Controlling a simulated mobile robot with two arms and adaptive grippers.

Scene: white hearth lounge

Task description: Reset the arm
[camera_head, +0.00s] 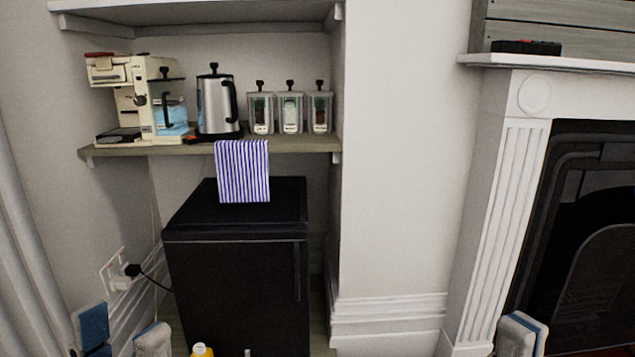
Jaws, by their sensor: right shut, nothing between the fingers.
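My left gripper (122,334) is at the bottom left edge of the head view. Its two blue-and-grey fingers stand apart with a gap between them, so it is open, and I see nothing in it. My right gripper (522,334) is at the bottom right edge, in front of the fireplace. Its fingers are together and it holds nothing. Most of both arms is out of the picture.
A black fridge (236,285) stands under a shelf (290,146) with a coffee machine (135,95), kettle (215,103) and jars. A striped cloth (242,172) hangs off the shelf. A yellow object (202,350) shows at the bottom. The fireplace (492,190) is at right.

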